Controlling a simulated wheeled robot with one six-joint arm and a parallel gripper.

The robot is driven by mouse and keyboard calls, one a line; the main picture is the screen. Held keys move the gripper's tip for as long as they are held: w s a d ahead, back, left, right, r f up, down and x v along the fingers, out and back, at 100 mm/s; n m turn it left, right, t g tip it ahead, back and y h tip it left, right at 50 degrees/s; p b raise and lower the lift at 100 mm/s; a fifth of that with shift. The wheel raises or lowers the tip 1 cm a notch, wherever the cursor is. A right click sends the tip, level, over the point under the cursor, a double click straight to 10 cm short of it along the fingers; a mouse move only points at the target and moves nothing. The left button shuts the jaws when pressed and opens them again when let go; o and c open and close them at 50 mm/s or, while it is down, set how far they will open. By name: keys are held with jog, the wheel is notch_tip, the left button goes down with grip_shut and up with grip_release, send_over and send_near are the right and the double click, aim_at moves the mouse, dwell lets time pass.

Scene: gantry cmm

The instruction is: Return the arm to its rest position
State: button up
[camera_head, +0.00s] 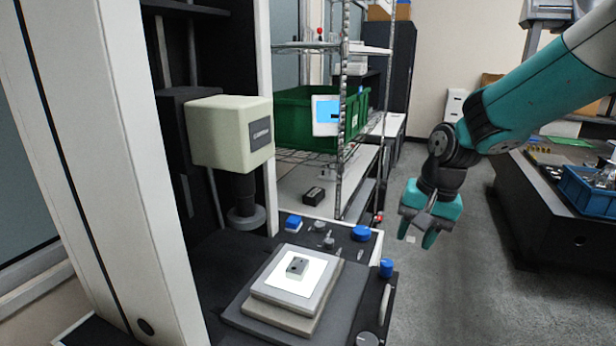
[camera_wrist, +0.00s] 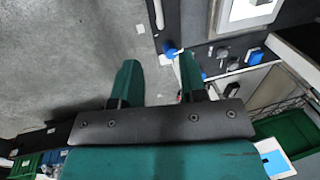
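My gripper (camera_head: 416,233) hangs at the end of my teal and black arm, pointing down over the grey floor, to the right of the measuring machine. In the wrist view my gripper (camera_wrist: 157,85) shows two teal fingers spread apart with nothing between them. It touches nothing that I can see.
The measuring machine's stage (camera_head: 270,311) holds a small grey part (camera_head: 297,267) on a white plate. Behind it a wire rack carries a green crate (camera_head: 300,118) and a small screen (camera_head: 327,115). At the right stands a dark bench with a blue bin (camera_head: 588,192). Floor between is clear.

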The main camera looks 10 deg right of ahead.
jog(key=s+a+r+n+b, duration=0.1)
jog(key=s+a+n, duration=0.3)
jog(key=s, duration=0.4)
jog(key=s+a+r+n+y+b, duration=0.1)
jog(key=s+a+n, duration=0.3)
jog(key=s, duration=0.4)
jog(key=s+a+r+n+g+y, duration=0.1)
jog(key=s+a+n, duration=0.3)
jog(key=s, duration=0.3)
jog(key=shift+s+a+r+n+b, duration=0.3)
jog(key=shift+s+n+b, duration=0.1)
jog(key=shift+n, duration=0.2)
